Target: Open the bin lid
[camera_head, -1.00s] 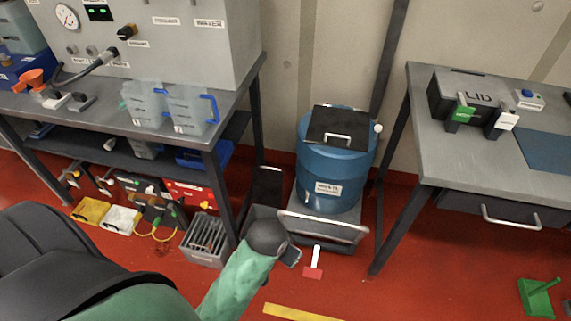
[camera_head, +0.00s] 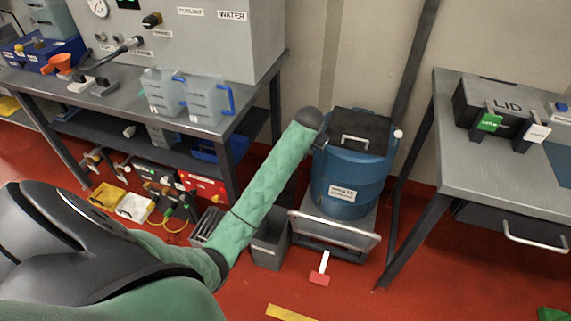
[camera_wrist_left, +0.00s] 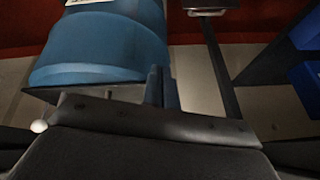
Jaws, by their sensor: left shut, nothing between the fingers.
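The bin is a blue drum (camera_head: 345,183) with a label on its front. Its black lid (camera_head: 372,130) lies flat and closed on top, with a light metal handle (camera_head: 354,142). My left gripper (camera_head: 320,143) is at the left edge of the lid, partly hidden behind my green forearm's dark end. In the left wrist view the blue drum (camera_wrist_left: 105,45) fills the upper left, with the lid's dark edge (camera_wrist_left: 85,93) close by. The gripper fingers (camera_wrist_left: 161,88) are together there, with nothing between them. I cannot tell whether they touch the lid. My right gripper is not in view.
The drum stands on a cart with a metal push bar (camera_head: 335,228). A grey bin (camera_head: 270,250) is beside it. A bench with clear jugs (camera_head: 207,98) is at left; a grey table (camera_head: 465,165) is at right. A red-and-white tool (camera_head: 320,277) lies on the floor.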

